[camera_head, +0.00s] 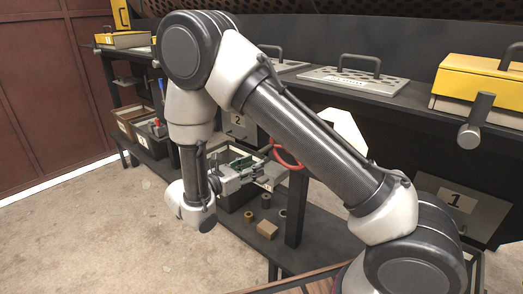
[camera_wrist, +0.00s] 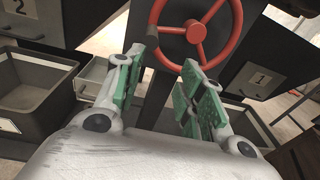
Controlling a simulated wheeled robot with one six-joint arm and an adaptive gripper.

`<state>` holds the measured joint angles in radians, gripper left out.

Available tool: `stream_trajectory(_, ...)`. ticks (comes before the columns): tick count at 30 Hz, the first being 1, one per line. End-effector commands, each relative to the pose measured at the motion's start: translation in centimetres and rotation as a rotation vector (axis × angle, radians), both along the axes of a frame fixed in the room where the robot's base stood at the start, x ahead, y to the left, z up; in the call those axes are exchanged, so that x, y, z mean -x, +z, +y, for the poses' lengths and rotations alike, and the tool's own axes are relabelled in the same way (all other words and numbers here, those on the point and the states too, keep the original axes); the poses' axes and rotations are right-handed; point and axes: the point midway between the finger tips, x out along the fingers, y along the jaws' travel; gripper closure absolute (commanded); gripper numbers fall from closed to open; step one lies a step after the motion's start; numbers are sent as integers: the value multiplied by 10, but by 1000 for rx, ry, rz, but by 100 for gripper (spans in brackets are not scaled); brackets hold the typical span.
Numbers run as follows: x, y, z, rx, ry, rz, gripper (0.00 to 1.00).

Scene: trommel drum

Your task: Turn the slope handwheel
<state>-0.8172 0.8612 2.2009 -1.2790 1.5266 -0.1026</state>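The red handwheel (camera_wrist: 195,30) is at the top of the wrist view, with spokes, a central hub and a dark piece at its left rim that may be a grip. Its upper rim is cut off by the frame. In the head view, only part of the red handwheel (camera_head: 279,158) shows beside my arm. My gripper (camera_wrist: 163,68) has green-padded fingers spread apart with nothing between them. The fingertips appear just below the wheel's lower rim; I cannot tell whether they touch it. In the head view, my gripper (camera_head: 246,166) points right toward the wheel.
A dark post (camera_head: 297,208) stands below the wheel. A lower shelf (camera_head: 325,235) holds small rings and a wooden block (camera_head: 268,242). A yellow case (camera_head: 478,85) sits on the upper shelf. Floor at left is clear.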

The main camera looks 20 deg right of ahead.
Motion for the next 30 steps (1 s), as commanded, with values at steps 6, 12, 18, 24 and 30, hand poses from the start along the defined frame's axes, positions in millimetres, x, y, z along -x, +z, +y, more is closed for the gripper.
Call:
stream_trajectory(6,-16,18,4,69,61,-24,61)
stream_trajectory(12,-34,18,-24,68,57,-21,61)
stream_trajectory(18,-50,17,-47,67,58,-22,61)
stream_trajectory(24,-54,17,-54,66,60,-21,61)
stream_trajectory(30,-54,17,-54,65,60,-22,65)
